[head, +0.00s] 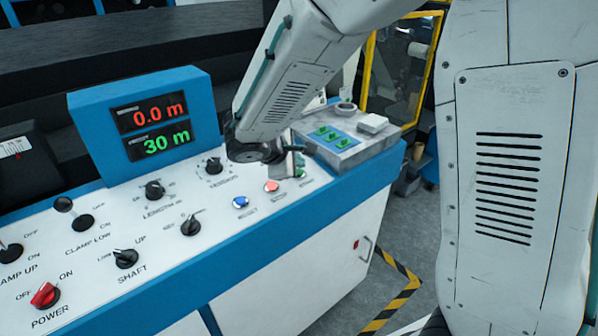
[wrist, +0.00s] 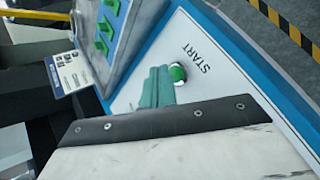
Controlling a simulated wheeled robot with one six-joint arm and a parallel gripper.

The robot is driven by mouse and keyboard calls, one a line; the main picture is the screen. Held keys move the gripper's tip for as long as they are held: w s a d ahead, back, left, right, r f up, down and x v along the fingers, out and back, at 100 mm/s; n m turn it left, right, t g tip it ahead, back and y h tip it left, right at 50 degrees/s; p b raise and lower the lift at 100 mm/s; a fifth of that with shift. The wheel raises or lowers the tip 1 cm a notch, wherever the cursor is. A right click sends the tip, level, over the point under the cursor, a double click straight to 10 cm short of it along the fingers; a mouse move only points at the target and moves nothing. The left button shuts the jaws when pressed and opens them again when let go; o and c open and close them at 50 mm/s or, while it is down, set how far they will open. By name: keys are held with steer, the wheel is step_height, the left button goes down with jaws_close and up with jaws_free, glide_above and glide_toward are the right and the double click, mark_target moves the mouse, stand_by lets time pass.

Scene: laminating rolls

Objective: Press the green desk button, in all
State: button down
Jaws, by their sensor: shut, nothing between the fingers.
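The green button (wrist: 177,73) sits on the white desk panel beside the word START in the wrist view. In the head view the green button (head: 301,174) shows only as a small patch at the right end of the button row, partly hidden by my gripper. My gripper (wrist: 163,70) is shut and empty, with its teal fingers beside the button and overlapping its edge in the picture. In the head view my gripper (head: 299,163) is low over the panel at the button. I cannot tell whether the fingertips touch it.
A red button (head: 271,187) and a blue button (head: 240,202) lie left of the green one. A grey box (head: 350,150) with several green switches stands just behind. Black knobs (head: 190,225) and a blue display (head: 148,118) reading 0.0 m and 30 m are further left.

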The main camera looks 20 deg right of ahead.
steer(key=shift+f, duration=0.15)
steer(key=shift+f, duration=0.25)
